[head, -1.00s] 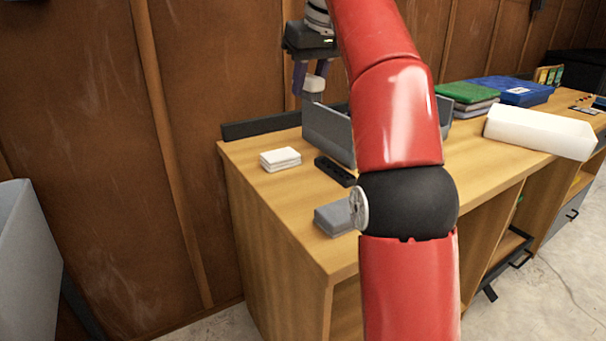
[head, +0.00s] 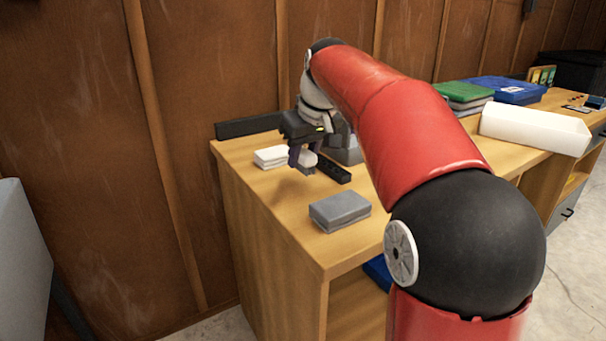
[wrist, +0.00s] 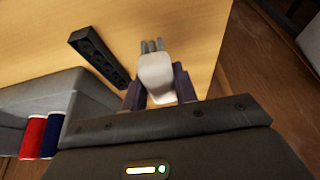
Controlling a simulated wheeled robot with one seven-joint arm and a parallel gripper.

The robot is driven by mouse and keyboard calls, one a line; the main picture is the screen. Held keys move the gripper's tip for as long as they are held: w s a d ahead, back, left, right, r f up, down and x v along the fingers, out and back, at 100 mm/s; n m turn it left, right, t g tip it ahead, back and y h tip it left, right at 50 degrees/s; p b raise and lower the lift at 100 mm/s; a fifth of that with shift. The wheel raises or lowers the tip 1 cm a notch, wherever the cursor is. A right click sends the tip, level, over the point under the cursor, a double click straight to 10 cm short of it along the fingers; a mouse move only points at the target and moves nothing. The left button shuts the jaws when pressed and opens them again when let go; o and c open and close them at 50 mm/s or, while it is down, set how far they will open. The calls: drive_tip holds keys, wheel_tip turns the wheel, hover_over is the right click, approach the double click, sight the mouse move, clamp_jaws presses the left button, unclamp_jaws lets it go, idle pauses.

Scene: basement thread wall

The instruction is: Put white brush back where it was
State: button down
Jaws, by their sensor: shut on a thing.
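My gripper (head: 304,160) is low over the left part of the wooden workbench (head: 255,190), shut on the white brush (head: 308,157). In the wrist view the brush (wrist: 157,78) is a pale rounded block between the fingers of my gripper (wrist: 159,90), with grey prongs or bristles at its far end. In the head view its grey end points down towards the bench top. I cannot tell whether it touches the wood. Part of the brush is hidden by the fingers.
A white stack (head: 270,156) lies left of my gripper, and a black holed strip (head: 333,171) lies right. A grey box (head: 340,210) is nearer the front. A grey bin (wrist: 75,95) holds a red spool (wrist: 32,136) and blue spool (wrist: 53,137). Bare wood lies between them.

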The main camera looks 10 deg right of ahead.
sight(303, 171)
drive_tip(key=shift+f+b, duration=0.3)
drive_tip(key=shift+f, duration=1.6)
drive_tip(key=shift+f, duration=0.15)
drive_tip(key=c, duration=1.1)
unclamp_jaws()
drive_tip(key=p+v, duration=0.1)
drive_tip(key=v, duration=1.1)
drive_tip(key=shift+p, duration=0.35)
